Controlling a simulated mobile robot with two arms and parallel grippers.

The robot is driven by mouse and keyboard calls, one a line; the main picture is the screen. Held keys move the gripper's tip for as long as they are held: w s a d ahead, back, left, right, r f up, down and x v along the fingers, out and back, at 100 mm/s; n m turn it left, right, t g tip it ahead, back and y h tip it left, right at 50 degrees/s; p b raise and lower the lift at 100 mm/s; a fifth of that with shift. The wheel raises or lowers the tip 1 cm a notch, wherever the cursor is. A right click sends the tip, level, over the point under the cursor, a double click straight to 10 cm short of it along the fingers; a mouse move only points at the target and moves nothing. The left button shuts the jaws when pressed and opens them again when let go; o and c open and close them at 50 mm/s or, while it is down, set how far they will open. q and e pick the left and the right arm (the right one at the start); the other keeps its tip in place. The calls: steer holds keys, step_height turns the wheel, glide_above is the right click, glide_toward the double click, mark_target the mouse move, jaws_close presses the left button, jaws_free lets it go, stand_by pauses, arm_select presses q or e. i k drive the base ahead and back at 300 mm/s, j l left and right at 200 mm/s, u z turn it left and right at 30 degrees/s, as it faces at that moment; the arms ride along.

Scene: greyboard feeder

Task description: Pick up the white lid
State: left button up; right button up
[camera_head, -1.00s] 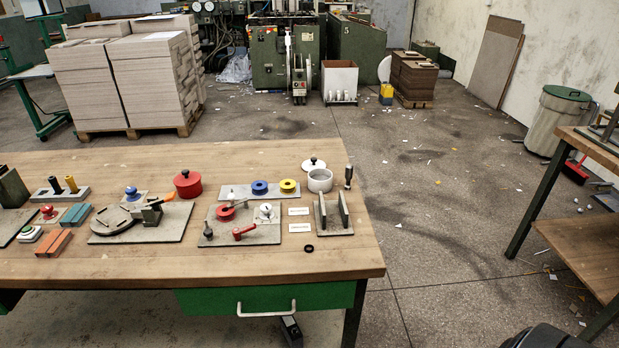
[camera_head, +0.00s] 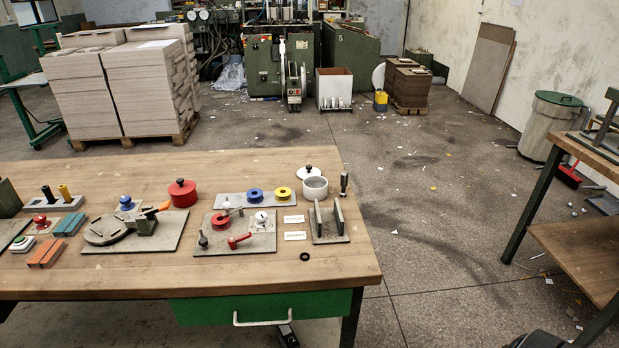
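The white lid (camera_head: 308,170) has a black knob and lies at the back right of the wooden workbench (camera_head: 110,279). It is just behind the white round pot (camera_head: 315,188), which stands open without a cover. From this angle I cannot tell whether the lid's edge touches the pot. Neither of my grippers shows in the head view.
A red lidded pot (camera_head: 183,193) and a grey board with blue and yellow rings (camera_head: 255,194) are left of the lid. A dark-handled tool (camera_head: 344,183) stands right of the pot, behind a grey bracket (camera_head: 328,222). The bench's back strip is clear.

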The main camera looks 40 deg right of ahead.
mark_target(304, 172)
steer(key=z, duration=0.9)
steer(key=l+z, duration=0.1)
steer(key=z, duration=0.35)
steer(key=i+l+z, duration=0.1)
steer(key=z, duration=0.35)
steer(key=l+z, duration=0.1)
steer(key=z, duration=0.35)
steer(key=i+z, duration=0.15)
steer(key=z, duration=0.3)
steer(key=i+z, duration=0.1)
steer(key=z, duration=0.35)
steer(key=i+u, duration=0.15)
steer(key=i, duration=0.25)
steer(key=i+l+u, duration=0.1)
steer(key=i, duration=0.35)
steer(key=i+l+u, duration=0.15)
steer(key=i, duration=0.25)
steer(key=i+j+u, duration=0.15)
steer(key=i+u, duration=0.6)
steer(key=u, duration=0.2)
steer(key=i+u, duration=0.45)
steer(key=k+l, duration=0.05)
steer(key=k, duration=0.05)
